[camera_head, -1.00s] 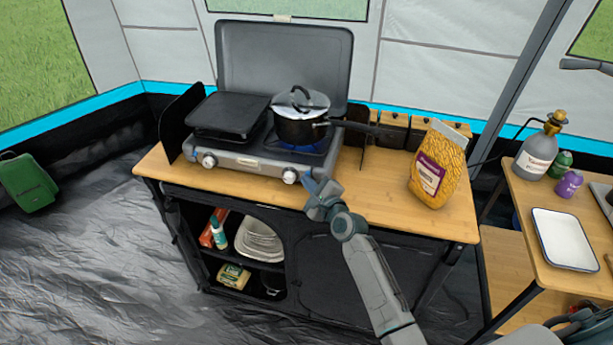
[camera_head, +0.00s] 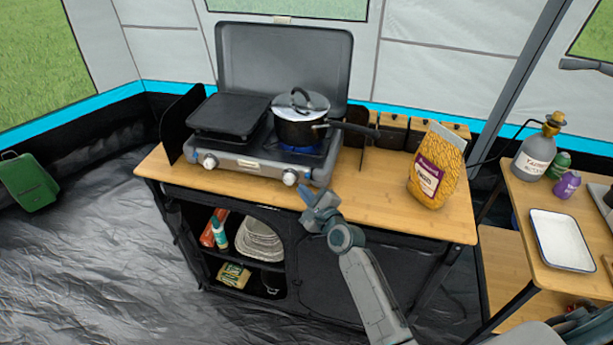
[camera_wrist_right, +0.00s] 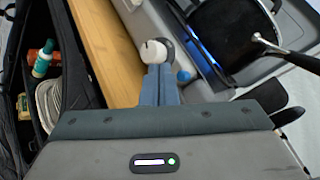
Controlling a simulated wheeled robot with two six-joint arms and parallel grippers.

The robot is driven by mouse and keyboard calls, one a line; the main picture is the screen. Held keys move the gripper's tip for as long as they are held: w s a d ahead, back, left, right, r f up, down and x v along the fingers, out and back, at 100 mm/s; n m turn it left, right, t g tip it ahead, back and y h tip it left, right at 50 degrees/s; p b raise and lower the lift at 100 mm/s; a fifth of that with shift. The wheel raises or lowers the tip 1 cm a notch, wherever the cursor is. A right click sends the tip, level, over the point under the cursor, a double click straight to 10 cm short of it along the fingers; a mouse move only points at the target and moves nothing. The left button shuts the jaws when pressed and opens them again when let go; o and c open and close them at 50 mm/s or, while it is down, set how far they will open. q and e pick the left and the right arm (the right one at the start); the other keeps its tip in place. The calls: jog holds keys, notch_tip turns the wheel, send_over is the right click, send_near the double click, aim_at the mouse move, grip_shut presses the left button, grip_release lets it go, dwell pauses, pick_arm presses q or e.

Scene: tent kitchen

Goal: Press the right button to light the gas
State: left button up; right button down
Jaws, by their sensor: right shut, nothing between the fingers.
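The grey gas stove (camera_head: 240,163) stands on the wooden table with its lid up. Its right knob (camera_head: 290,177) is white and sits on the front panel; it also shows in the right wrist view (camera_wrist_right: 153,52). A small blue button (camera_wrist_right: 184,76) is just right of this knob in the right wrist view. Blue flame (camera_head: 287,149) shows under the black pot (camera_head: 300,131). My right gripper (camera_head: 312,200) is shut and empty, in front of and below the knob and button, apart from the panel in the head view. My left gripper is out of view.
The pot's handle (camera_head: 350,127) reaches out to the right. A yellow bag (camera_head: 436,166) stands at the right of the wooden table (camera_head: 385,205). A black griddle (camera_head: 228,114) covers the left burner. The table between stove and bag is clear.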

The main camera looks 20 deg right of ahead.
jog(key=shift+s+a+p, duration=0.2)
jog(key=shift+s+a, duration=0.3)
jog(key=shift+s, duration=0.25)
jog(key=shift+s+a+p, duration=0.15)
jog(key=shift+s+a, duration=0.3)
jog(key=shift+s, duration=0.25)
